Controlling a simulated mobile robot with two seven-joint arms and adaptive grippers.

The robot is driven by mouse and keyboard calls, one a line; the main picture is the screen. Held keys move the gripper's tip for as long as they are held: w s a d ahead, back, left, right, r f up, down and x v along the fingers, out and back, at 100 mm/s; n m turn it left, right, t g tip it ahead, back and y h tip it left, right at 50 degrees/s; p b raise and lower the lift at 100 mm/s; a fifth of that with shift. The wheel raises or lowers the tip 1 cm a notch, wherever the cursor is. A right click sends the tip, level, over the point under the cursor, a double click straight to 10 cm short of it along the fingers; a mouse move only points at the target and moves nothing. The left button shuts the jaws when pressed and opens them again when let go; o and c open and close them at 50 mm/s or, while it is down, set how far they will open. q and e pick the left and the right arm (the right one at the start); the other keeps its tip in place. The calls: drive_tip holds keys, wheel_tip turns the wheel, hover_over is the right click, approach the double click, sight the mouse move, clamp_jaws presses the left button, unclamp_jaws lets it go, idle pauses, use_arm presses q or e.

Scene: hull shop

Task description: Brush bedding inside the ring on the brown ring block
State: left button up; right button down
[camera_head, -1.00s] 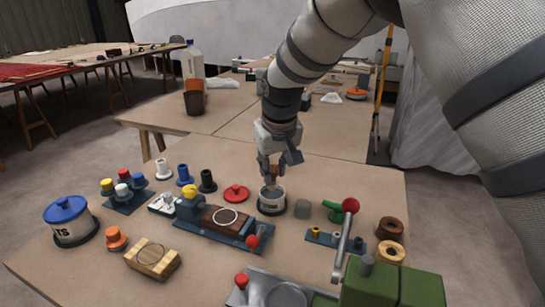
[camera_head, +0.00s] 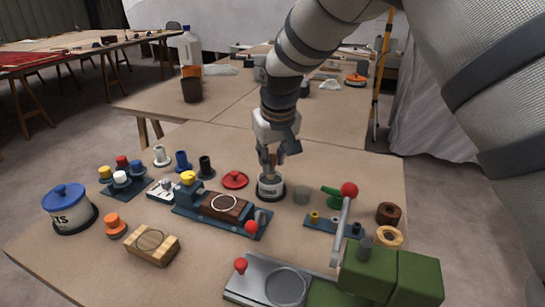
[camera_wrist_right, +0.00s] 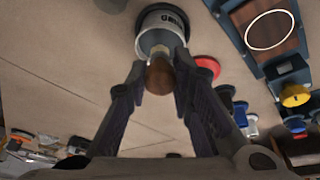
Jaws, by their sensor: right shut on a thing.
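The brown ring block (camera_head: 224,206) lies in a blue fixture (camera_head: 187,211) with a pale ring outline on top. It also shows at the upper right of the right wrist view (camera_wrist_right: 270,28). My right gripper (camera_head: 268,172) is shut on a brown, rounded handle (camera_wrist_right: 160,76), presumably the brush's, directly over a small white pot with a dark base (camera_head: 270,187). The fingertips are at the pot's rim. The pot also shows behind the handle in the wrist view (camera_wrist_right: 162,30). The brush's lower end and bristles are hidden. My left gripper is out of view.
A light wooden block (camera_head: 152,246) with a ring outline lies at the front left. A green machine (camera_head: 378,275) with a red-knobbed lever stands at the front right.

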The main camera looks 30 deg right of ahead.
sight(273, 157)
drive_tip(key=shift+f, duration=0.55)
idle(0.4)
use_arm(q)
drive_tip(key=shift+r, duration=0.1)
use_arm(e)
drive_tip(key=shift+f, duration=0.1)
idle(0.9)
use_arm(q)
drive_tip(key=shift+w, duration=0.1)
use_arm(e)
drive_tip(key=shift+r+p, duration=0.8)
drive_tip(key=shift+r, duration=2.8)
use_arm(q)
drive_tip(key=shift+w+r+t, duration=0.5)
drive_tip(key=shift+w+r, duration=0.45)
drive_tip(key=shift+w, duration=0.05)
